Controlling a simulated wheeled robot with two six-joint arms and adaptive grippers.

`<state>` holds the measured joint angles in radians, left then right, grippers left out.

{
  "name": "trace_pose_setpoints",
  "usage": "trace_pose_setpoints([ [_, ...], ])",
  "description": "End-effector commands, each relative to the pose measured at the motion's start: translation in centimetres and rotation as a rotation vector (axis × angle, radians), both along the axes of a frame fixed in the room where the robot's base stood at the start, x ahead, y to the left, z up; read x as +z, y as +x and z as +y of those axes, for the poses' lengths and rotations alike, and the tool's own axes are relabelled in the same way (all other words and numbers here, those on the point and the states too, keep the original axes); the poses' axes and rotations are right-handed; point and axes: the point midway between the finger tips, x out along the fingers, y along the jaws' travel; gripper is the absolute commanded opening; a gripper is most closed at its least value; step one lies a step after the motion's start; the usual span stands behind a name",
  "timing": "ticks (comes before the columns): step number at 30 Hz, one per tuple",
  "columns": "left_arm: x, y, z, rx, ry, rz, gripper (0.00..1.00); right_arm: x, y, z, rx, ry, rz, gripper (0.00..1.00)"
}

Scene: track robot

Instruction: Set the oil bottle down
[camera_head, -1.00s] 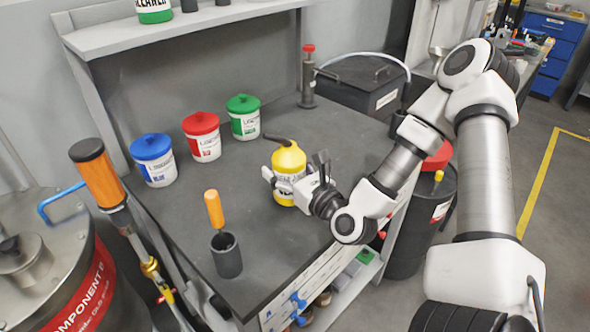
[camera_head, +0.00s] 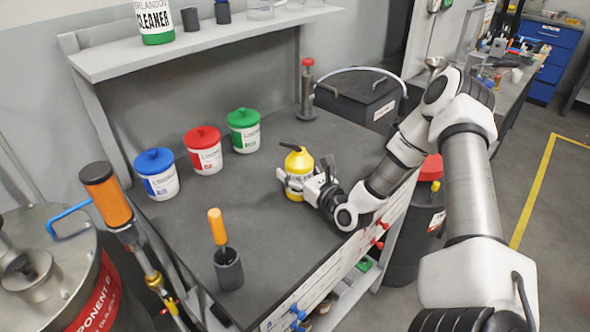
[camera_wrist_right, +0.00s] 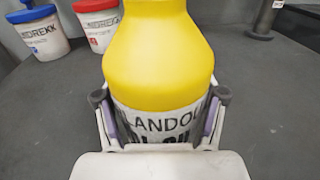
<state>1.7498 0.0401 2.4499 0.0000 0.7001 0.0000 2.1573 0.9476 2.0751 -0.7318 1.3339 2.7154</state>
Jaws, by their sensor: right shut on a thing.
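The oil bottle (camera_head: 297,162) is yellow with a white label and a dark spout. It stands upright at the dark grey workbench top (camera_head: 262,215), in its middle right part. Whether its base touches the top is hidden by my gripper and cannot be told. My right gripper (camera_head: 307,184) is shut around the bottle's label area. In the right wrist view the bottle (camera_wrist_right: 158,60) fills the middle, with a finger of the gripper (camera_wrist_right: 160,118) on each side. My left gripper is not in view.
Blue-lidded (camera_head: 157,174), red-lidded (camera_head: 204,151) and green-lidded (camera_head: 244,131) tubs stand in a row behind. A dark cup (camera_head: 228,270) with an orange-handled tool is near the front left. A red-topped cylinder (camera_head: 307,90) stands at the back. Bare bench lies around the bottle.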

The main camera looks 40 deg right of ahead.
Motion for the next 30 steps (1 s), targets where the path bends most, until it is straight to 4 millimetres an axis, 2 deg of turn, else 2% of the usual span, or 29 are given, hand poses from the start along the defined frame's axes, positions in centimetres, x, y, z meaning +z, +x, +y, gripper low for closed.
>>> trace_pose_setpoints([
  [4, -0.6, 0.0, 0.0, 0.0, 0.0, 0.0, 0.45, -0.4, 0.0, 0.0, 0.0, 0.0, -0.002, 0.13],
  [5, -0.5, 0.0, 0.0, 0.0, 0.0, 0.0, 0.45, -0.3, 0.0, 0.0, 0.0, 0.0, 0.0, 0.77],
  [6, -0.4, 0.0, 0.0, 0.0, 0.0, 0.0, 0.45, -0.3, 0.0, 0.0, 0.0, 0.0, 0.0, 0.91],
  [7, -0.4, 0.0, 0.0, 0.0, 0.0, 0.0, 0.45, -0.3, 0.0, 0.0, 0.0, 0.0, 0.0, 0.95],
  [16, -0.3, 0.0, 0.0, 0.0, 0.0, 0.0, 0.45, -0.2, 0.0, 0.0, 0.0, 0.0, 0.0, 0.95],
  [20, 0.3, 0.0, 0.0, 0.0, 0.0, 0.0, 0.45, 0.2, -0.2, 0.0, -0.001, 0.002, 0.001, 0.95],
  [24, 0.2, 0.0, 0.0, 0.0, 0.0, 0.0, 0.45, 0.1, -2.6, 0.0, -0.005, 0.009, 0.001, 0.95],
  [30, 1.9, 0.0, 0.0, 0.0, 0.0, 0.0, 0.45, 0.5, -6.8, 0.2, -0.006, 0.01, 0.001, 0.95],
])
